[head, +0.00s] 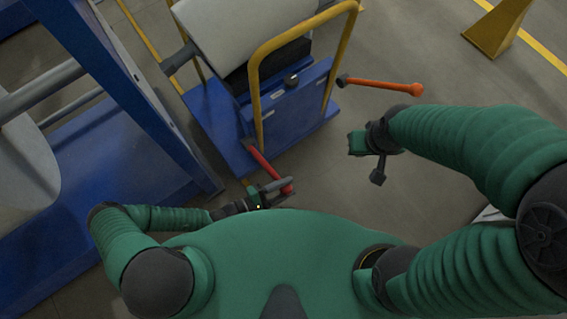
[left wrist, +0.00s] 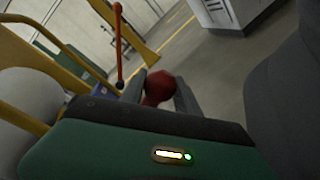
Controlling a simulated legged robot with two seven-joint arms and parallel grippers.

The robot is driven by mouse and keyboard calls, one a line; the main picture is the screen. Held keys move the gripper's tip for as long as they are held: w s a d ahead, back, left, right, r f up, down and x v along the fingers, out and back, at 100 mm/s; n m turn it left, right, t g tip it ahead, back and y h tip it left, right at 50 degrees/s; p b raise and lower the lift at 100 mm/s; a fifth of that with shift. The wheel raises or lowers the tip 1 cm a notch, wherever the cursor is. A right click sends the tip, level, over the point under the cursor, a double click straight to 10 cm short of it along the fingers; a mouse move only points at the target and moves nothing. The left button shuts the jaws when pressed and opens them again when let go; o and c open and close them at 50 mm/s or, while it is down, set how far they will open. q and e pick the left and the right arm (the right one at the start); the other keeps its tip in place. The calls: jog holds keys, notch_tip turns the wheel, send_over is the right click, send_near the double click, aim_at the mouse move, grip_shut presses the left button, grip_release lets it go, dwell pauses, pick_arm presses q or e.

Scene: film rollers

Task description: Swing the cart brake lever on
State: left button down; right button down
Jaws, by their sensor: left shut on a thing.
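The blue cart (head: 290,105) stands ahead of me with a yellow hoop handle (head: 254,82). A red lever (head: 262,166) slants from the cart's near left corner toward me. My left gripper (head: 276,189) is shut on its knobbed end. In the left wrist view the dark red knob (left wrist: 159,84) sits between the two fingers of the left gripper (left wrist: 160,92). An orange lever (head: 385,86) with a round end sticks out to the right from the cart; it also shows in the left wrist view (left wrist: 118,45). My right gripper (head: 357,143) is over the floor, its fingers unclear.
A white roll (head: 240,35) lies on the cart. A blue frame with a large pale roll (head: 25,165) fills the left. A yellow post (head: 497,27) stands at the back right. The grey floor (head: 330,180) between the cart and me is clear.

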pick_arm(q)
jog(key=shift+s+f+m, duration=0.25)
jog(key=shift+f+m, duration=0.05)
jog(key=shift+f, duration=0.3)
jog(key=shift+f, duration=0.1)
jog(key=c, duration=0.9)
grip_release()
jog(key=shift+s+a+r, duration=0.1)
jog(key=shift+a+r, duration=0.15)
jog(key=shift+a, duration=0.1)
jog(key=v, duration=1.6)
jog(key=shift+f, duration=0.15)
